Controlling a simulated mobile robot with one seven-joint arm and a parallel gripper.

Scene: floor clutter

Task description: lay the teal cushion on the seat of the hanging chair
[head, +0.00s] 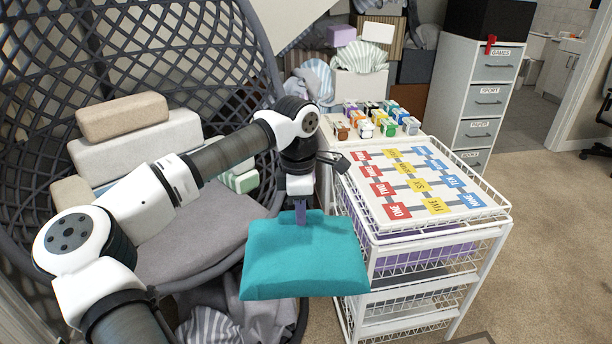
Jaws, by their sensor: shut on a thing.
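The teal cushion (304,258) hangs in the air in front of the white wire drawer unit, right of the hanging chair. My gripper (301,212) points down and is shut on the cushion's upper edge. The hanging chair (187,40) is a dark woven shell at the left. Its grey seat pad (190,240) shows between my arm and the cushion. My arm crosses in front of the chair and hides part of the seat and the things on it.
Beige and grey blocks (133,142) are stacked on the chair, with pale green ones (240,180) beside them. Striped cloth (235,315) lies below the chair.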

